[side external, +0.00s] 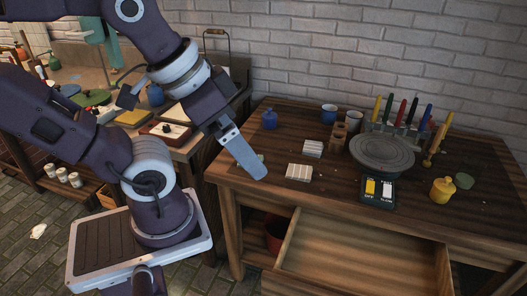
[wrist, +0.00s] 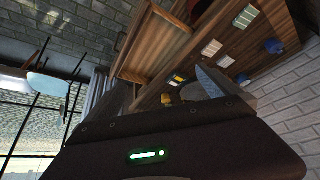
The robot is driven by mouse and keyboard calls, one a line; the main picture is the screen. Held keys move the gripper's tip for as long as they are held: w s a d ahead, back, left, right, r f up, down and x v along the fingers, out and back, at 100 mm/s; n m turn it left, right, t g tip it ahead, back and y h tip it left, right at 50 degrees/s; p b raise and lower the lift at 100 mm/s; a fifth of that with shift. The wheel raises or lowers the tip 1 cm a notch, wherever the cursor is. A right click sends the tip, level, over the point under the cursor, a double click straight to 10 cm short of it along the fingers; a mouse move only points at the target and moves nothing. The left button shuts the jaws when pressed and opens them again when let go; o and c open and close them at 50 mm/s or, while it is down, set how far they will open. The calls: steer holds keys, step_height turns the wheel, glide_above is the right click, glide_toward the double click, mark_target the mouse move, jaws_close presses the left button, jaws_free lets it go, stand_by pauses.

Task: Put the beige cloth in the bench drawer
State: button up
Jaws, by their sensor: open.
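A small crumpled off-white piece (side external: 38,231), possibly the beige cloth, lies on the brick floor at the far left in the side view; it is too small to be sure. The bench drawer (side external: 355,262) is pulled open below the right-hand workbench, and its visible inside looks empty. The drawer also shows in the wrist view (wrist: 155,38). My gripper (side external: 259,168) is open, above the front left part of the bench top, left of the drawer. I see nothing held between the fingers. In the wrist view a blue-grey finger (wrist: 210,80) shows.
A cluttered second table stands at left. A reddish pot (side external: 275,236) sits below the bench.

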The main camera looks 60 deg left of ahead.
steer(key=shift+w, duration=0.1)
steer(key=n+g, duration=0.5)
steer(key=n, duration=0.4)
glide_above(299, 172)
steer(key=d, duration=0.2)
step_height(299, 172, down, 24)
steer(key=shift+n+g, duration=0.3)
steer(key=shift+n, duration=0.2)
steer(key=f, duration=0.3)
steer(key=a+f, duration=0.1)
steer(key=f, duration=0.3)
steer(key=a+f, duration=0.1)
steer(key=f, duration=0.2)
steer(key=shift+w+a+f, duration=0.1)
steer(key=shift+f, duration=0.15)
steer(key=shift+c, duration=0.2)
